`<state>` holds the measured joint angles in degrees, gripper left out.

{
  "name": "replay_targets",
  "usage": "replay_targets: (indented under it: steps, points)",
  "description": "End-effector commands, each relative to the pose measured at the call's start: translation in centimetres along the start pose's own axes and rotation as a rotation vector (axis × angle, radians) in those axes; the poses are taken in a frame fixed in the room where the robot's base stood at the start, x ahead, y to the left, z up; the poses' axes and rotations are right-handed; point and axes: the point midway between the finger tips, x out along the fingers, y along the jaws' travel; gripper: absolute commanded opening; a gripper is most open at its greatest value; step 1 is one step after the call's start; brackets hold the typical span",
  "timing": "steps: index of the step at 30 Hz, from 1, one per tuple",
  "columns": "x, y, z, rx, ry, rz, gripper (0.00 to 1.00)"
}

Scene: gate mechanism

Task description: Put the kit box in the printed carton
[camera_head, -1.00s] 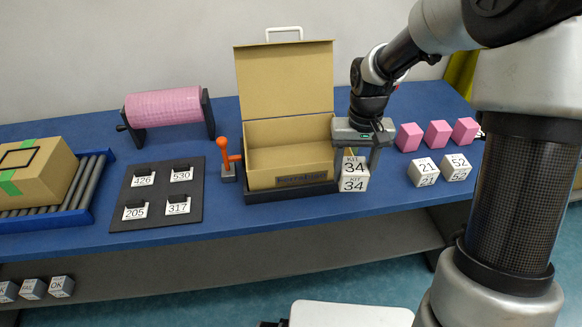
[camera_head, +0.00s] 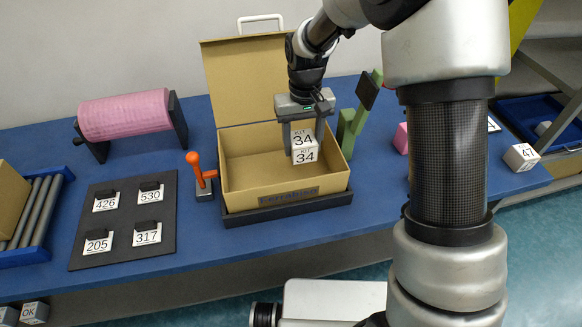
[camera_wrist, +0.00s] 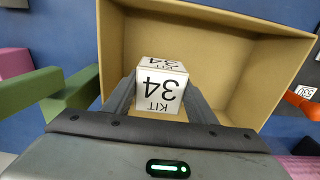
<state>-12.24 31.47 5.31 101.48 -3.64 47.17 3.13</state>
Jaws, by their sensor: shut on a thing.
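The kit box (camera_head: 304,148) is a small white cube printed "KIT 34". My gripper (camera_head: 305,135) is shut on it, with a finger on each side. In the head view the kit box shows in front of the open carton (camera_head: 234,160), over its right half. In the wrist view the kit box (camera_wrist: 161,88) is between the fingers, above the inside of the carton (camera_wrist: 240,50). The carton is tan, with its lid raised at the back and print on its front wall. Its floor under the kit box is partly hidden.
An orange-handled lever (camera_head: 200,172) stands just left of the carton. A green post with a dark plate (camera_head: 360,110) stands just right of it. A black board with numbered tags (camera_head: 125,222) and a pink roller (camera_head: 125,115) are further left.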

Motion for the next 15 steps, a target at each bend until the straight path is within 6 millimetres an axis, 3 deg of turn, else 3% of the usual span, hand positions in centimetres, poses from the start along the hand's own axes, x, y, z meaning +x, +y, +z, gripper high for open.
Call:
replay_targets:
  steps: [4, 15]
  points:
    - [2.9, 0.0, 0.1, 0.001, -0.004, 0.0, 0.2]
    - [6.7, 0.0, 0.1, 0.001, -0.003, 0.0, 0.2]
